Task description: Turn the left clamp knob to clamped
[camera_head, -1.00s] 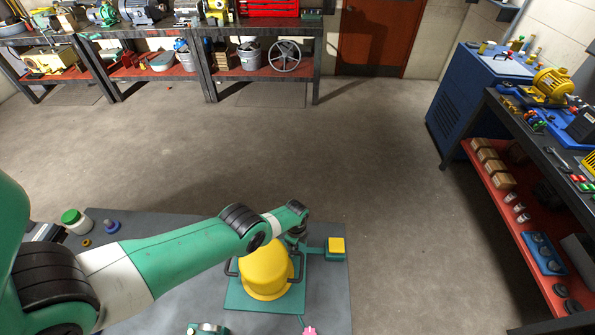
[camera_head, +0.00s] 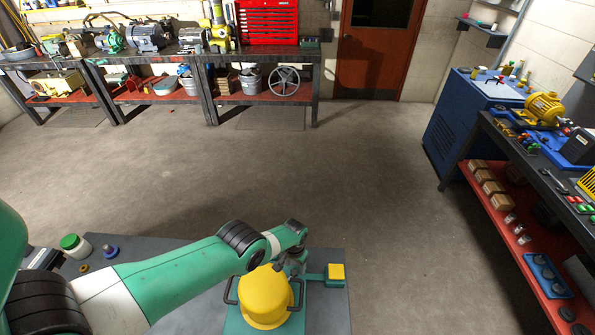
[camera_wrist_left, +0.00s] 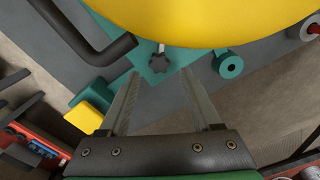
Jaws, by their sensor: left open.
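A dark star-shaped knob (camera_wrist_left: 160,63) sits on a teal fixture plate (camera_wrist_left: 158,48) beside the yellow motor housing (camera_wrist_left: 200,18) in the left wrist view. Its turned position cannot be told. My left gripper (camera_wrist_left: 160,75) is open, its two fingers apart on either side of the view with the knob between and just beyond their tips. Nothing is held. In the head view the yellow housing (camera_head: 265,300) stands on the bench, and my left wrist (camera_head: 292,262) hangs at its far right side. The knob is hidden there. My right gripper is in neither view.
A bent black handle (camera_wrist_left: 95,45) is close to the left finger. A teal block with yellow top (camera_head: 336,271) stands right of the housing. The grey bench (camera_head: 190,312) also holds a green-lidded jar (camera_head: 75,246). A side workbench (camera_head: 505,150) stands at right.

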